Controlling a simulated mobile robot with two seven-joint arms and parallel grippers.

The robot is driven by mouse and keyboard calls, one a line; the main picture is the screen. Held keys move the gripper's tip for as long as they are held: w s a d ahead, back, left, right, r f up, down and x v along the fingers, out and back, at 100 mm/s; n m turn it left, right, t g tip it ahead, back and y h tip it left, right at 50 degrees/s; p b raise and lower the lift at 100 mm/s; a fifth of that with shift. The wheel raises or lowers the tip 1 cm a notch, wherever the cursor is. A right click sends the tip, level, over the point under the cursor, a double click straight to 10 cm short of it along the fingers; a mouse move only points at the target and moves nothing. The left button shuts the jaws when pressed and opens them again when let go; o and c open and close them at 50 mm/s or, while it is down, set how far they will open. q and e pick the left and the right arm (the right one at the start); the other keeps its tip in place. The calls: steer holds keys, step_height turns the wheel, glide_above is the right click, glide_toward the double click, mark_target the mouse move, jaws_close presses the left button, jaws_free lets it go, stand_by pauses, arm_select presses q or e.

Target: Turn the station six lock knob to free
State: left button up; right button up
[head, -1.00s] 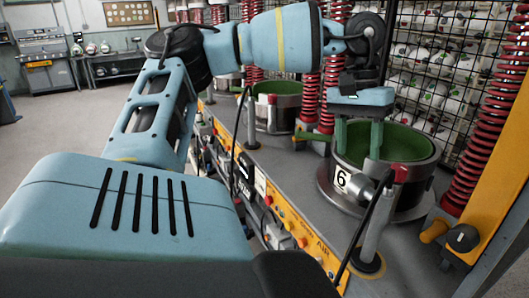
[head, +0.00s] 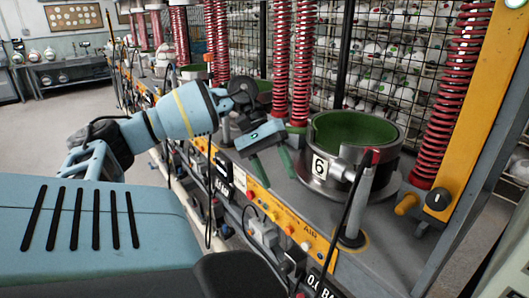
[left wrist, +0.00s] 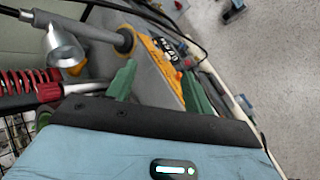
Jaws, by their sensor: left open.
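Station six has a round metal pot (head: 345,182) with a green inside and a white "6" plate (head: 320,166). To its right, a black round knob (head: 438,200) with a small pale mark sits at the foot of a yellow post. I take it for the lock knob; its setting is too small to read. My left gripper (head: 282,180) is open and empty, its green fingers pointing down over the grey bench, left of the pot and well apart from the knob. The left wrist view shows the same fingers spread apart (left wrist: 159,72). My right gripper is not in view.
An orange handle (head: 406,204) sticks out beside the knob. A grey post with a red tip (head: 362,200) and a black hose stands before the pot. Red springs (head: 460,90) rise behind. A yellow control strip (head: 300,233) runs along the bench's front edge.

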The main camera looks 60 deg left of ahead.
arm_select(q)
steer(key=s+d+f+n+t+h, duration=0.2)
steer(key=f+n+t+h, duration=0.1)
steer(key=f+n, duration=0.2)
steer(key=s+d+f+n+t+h, duration=0.2)
steer(key=f+n, duration=0.4)
steer(key=f, duration=0.3)
steer(key=shift+d+f+t+h, duration=0.2)
steer(key=shift+t+h, duration=0.3)
steer(key=shift+h, duration=0.2)
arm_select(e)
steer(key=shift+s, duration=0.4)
arm_select(q)
steer(key=shift+s, duration=0.1)
